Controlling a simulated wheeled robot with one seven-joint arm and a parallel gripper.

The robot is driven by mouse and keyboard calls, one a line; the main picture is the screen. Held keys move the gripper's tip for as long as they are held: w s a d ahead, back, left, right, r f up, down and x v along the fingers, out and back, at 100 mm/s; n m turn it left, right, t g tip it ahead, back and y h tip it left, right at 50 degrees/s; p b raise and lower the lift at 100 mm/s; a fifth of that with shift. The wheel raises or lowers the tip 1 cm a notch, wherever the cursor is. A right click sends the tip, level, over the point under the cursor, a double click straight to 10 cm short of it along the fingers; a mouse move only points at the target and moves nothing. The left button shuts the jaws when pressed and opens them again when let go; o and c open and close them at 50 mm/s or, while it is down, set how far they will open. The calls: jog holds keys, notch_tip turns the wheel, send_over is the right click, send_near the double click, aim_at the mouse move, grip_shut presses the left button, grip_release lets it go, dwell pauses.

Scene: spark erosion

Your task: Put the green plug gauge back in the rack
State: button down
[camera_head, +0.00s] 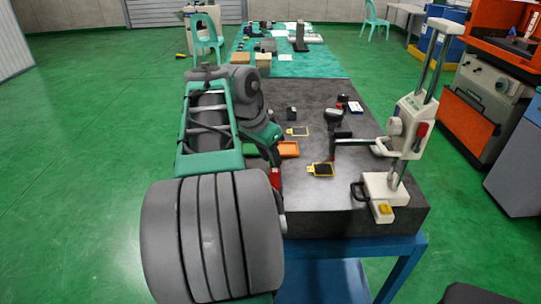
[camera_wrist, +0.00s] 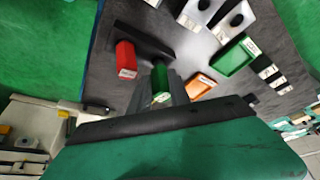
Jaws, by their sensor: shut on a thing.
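In the wrist view my gripper (camera_wrist: 163,78) is shut on the green plug gauge (camera_wrist: 160,97), whose green end shows between the fingers. A dark bar-shaped rack (camera_wrist: 146,40) lies just beyond the fingertips. A red block-ended piece (camera_wrist: 126,59) sits at its left part. The green gauge is close to the rack's right part; I cannot tell whether it touches or sits in it. In the head view my arm hides the fingers and the gauge; a small red piece (camera_head: 275,179) shows beside the arm.
An orange tray (camera_head: 289,149) and a yellow-edged dark pad (camera_head: 320,169) lie on the dark table (camera_head: 300,215). A white height gauge (camera_head: 405,140) stands at the right. In the wrist view a green box (camera_wrist: 235,56) and white blocks with dark holes (camera_wrist: 233,20) lie right of the rack.

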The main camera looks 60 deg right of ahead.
jog(key=shift+f+b, duration=0.75)
jog(key=shift+f, duration=0.2)
dwell(0.3)
jog(key=c, duration=1.1)
grip_release()
jog(key=shift+f, duration=0.1)
jog(key=shift+a, duration=0.1)
jog(key=p+v, duration=0.3)
jog(key=v, duration=0.5)
